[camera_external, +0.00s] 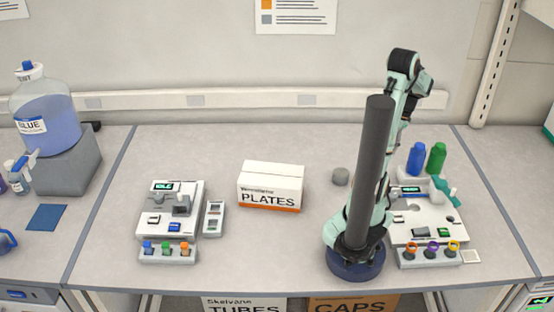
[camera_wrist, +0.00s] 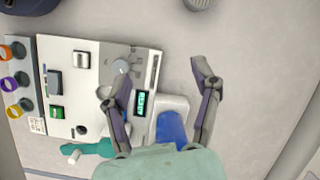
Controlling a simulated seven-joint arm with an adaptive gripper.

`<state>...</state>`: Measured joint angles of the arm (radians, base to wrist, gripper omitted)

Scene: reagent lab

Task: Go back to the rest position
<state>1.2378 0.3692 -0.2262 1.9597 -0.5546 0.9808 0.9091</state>
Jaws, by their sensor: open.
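My gripper (camera_wrist: 160,78) is open in the wrist view, with its two fingers spread and nothing between the tips. It hangs above the right-hand white instrument (camera_wrist: 88,88) and the bench behind it. In the external view that instrument (camera_external: 418,222) stands at the right, partly behind my arm. My arm is folded upright there, and I cannot make out the fingers. The blue bottle (camera_wrist: 171,126) shows beyond the instrument, partly covered by my gripper. It also stands at the back right in the external view (camera_external: 415,160).
A green bottle (camera_external: 436,158) and a teal tool (camera_external: 446,192) are close by on the right. A grey cylinder (camera_external: 340,176) and the PLATES box (camera_external: 270,187) stand left of my arm. Another white instrument (camera_external: 170,215) is farther left.

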